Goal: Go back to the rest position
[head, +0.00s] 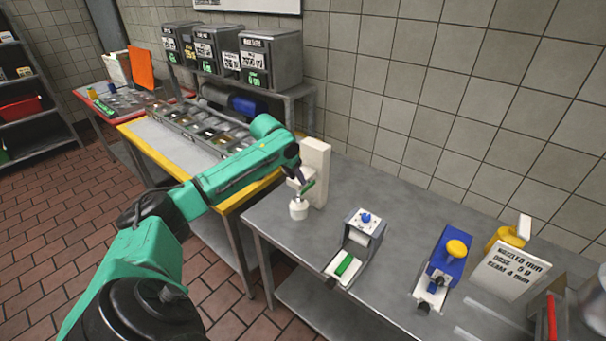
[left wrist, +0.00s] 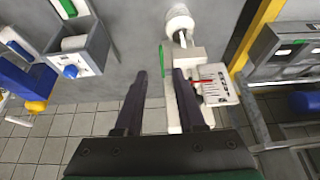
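My left gripper (head: 303,186) is at the white upright dispenser (head: 316,165) on the grey table, near its white nozzle (head: 299,208). In the left wrist view, the two dark fingers of this gripper (left wrist: 160,75) stand apart with nothing held between them. The dispenser (left wrist: 186,58) shows just beyond the fingers, with a thin green lever (left wrist: 162,62) on its side. I cannot tell whether a finger touches the dispenser. My right gripper is not in view.
On the grey table (head: 400,215) stand a grey device with a blue knob (head: 366,218), a blue device with a yellow knob (head: 447,262) and a printed sign (head: 507,270). A yellow-edged counter with ingredient bins (head: 205,130) is at left. Brick floor (head: 40,225) lies clear.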

